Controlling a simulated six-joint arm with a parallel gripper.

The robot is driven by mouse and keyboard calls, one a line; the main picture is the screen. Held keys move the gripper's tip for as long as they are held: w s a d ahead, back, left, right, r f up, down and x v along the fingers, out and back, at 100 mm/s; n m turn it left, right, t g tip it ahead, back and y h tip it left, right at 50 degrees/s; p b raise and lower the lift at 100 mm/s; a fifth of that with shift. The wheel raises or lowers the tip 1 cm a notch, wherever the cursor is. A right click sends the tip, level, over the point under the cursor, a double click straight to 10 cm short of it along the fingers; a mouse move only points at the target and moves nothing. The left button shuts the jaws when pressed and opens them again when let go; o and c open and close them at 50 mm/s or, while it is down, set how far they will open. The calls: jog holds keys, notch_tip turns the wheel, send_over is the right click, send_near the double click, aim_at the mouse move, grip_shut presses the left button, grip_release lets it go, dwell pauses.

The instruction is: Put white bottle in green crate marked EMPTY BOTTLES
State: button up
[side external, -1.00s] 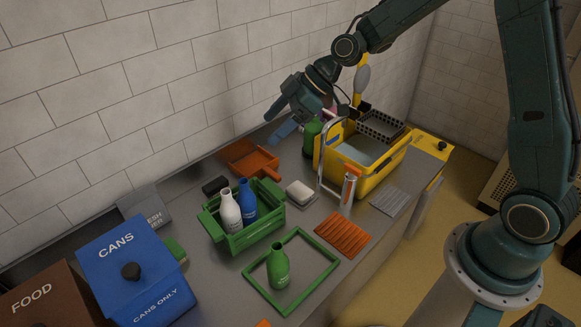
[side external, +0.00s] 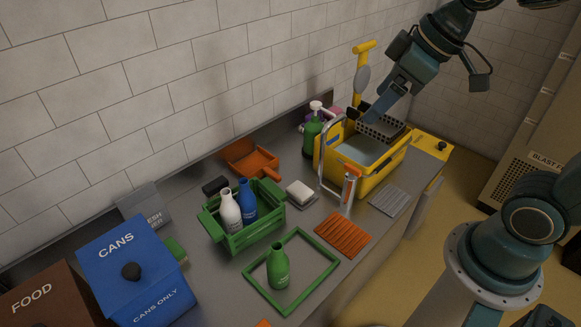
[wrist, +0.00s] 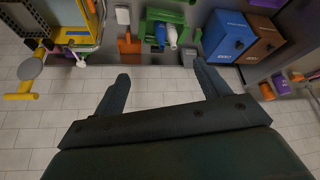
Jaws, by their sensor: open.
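The white bottle (side external: 230,213) stands in the green crate (side external: 238,240), beside a blue bottle (side external: 247,200). In the wrist view, the white bottle (wrist: 171,36) and blue bottle (wrist: 160,36) show in the green crate (wrist: 152,14) at the top. Any marking on the crate is not readable. My gripper (side external: 366,116) is up at the right, above the yellow sink, well apart from the crate. In the wrist view, my gripper (wrist: 160,80) has its fingers spread wide with nothing between them.
A green bottle (side external: 278,267) stands inside a green frame (side external: 318,281) in front of the crate. A blue CANS bin (side external: 137,270) and a brown FOOD bin (side external: 50,298) stand at the left. The yellow sink (side external: 374,184) has a tall tap.

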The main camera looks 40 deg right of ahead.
jog(key=s+d+m+h, duration=0.1)
jog(key=s+d+m, duration=0.2)
jog(key=s, duration=0.6)
jog(key=shift+s+m+h, duration=0.3)
jog(key=shift+m, duration=0.2)
jog(key=shift+r, duration=0.1)
dwell(0.7)
